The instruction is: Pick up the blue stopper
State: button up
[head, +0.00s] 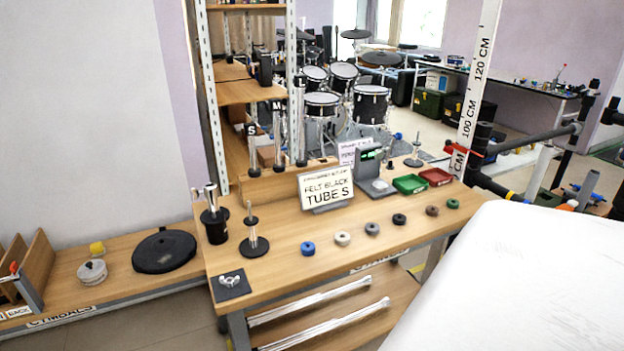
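The blue stopper (307,248) is a small ring-like piece. It lies on the wooden workbench (285,275), near the front edge and left of the middle. It is the leftmost of a row of similar small round pieces running to the right. Nothing covers it. My gripper is not in view. A large white surface at the lower right looks like part of my own body, but I cannot be sure.
To the right lie a cream stopper (342,239), a grey one (372,229), and a green one (453,203) at the end. A sign (325,187), a black stand (253,243) and a black cup (215,228) stand behind or left. Bench around the stopper is clear.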

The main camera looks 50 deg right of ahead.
aim_at(307, 248)
jog(key=z, duration=1.35)
